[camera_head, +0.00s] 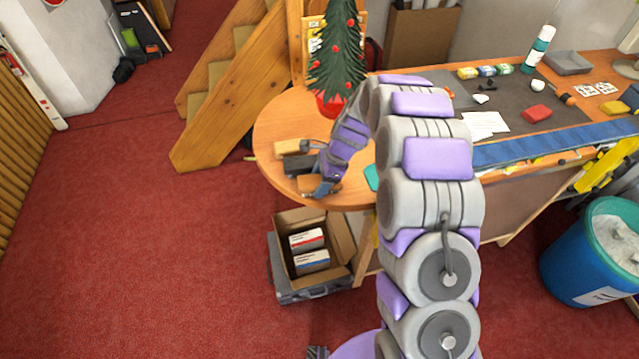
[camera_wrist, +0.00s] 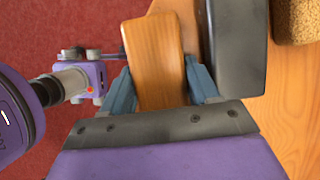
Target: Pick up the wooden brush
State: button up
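The wooden brush (camera_wrist: 155,55), a smooth orange-brown block, lies between my gripper's two blue fingers (camera_wrist: 158,78) in the wrist view. One finger is close along each long side. I cannot tell whether they press on it or only stand beside it. In the head view, my gripper (camera_head: 322,189) is low over the near left edge of the round wooden table, with the brush (camera_head: 306,183) partly hidden beside it. A dark grey block (camera_wrist: 238,50) lies just right of the brush, close to the right finger; bristles are not visible.
A tan, rough-textured block (camera_wrist: 297,22) lies beyond the dark block. A small potted tree (camera_head: 337,60) stands farther back on the table (camera_head: 275,115). A workbench with several items extends right.

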aim_at(320, 180)
jog(key=shift+c, duration=1.4)
jog(key=shift+r+b, duration=0.1)
jog(key=shift+b, duration=0.3)
notch_tip(320, 180, up, 10)
jog(key=shift+r+p, duration=0.2)
jog(key=shift+p, duration=0.6)
jog(key=o, duration=0.6)
jog(key=shift+c, duration=0.2)
jog(key=c, duration=0.4)
